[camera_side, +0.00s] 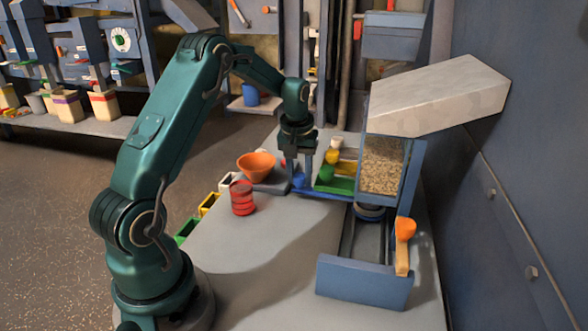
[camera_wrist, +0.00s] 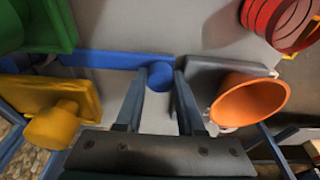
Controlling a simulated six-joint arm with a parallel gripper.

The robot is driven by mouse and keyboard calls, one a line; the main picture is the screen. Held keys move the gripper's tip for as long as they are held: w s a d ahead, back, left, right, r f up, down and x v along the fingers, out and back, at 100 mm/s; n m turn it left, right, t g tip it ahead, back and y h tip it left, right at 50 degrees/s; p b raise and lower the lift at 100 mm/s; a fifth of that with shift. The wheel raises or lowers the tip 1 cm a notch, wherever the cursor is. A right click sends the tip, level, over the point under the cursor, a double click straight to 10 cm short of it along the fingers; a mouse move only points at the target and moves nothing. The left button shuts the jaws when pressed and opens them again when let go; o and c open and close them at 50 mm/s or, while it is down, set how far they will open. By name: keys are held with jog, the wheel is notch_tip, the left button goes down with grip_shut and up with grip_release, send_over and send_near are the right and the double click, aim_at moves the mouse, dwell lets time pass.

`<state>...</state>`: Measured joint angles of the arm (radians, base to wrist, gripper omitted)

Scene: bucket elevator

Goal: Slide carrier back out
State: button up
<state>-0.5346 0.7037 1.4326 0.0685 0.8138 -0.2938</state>
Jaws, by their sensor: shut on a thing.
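My gripper (camera_side: 298,170) points down at the back of the work table. Its two fingers are on either side of a small round blue knob (camera_wrist: 161,76), which also shows in the side view (camera_side: 298,181). A long blue bar (camera_wrist: 105,60) runs left from the knob in the wrist view. A grey plate (camera_wrist: 200,72) lies just right of the fingers there. An orange bowl (camera_wrist: 250,101) sits at that plate, beside my right finger. In the side view the orange bowl (camera_side: 256,164) is left of my gripper. I cannot tell which piece is the carrier.
Green (camera_side: 334,184) and yellow (camera_side: 345,166) knobbed pieces stand right of my gripper. Beyond them is a hopper of grain (camera_side: 382,165) above a track with a blue front block (camera_side: 365,282). Red stacked rings (camera_side: 242,198) stand front left. The table's front middle is clear.

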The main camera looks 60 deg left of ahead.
jog(key=shift+s+d, duration=5.95)
jog(key=shift+w+a, duration=0.1)
jog(key=o, duration=1)
jog(key=shift+c, duration=0.2)
notch_tip(320, 180, up, 12)
jog(key=shift+s+d, duration=0.4)
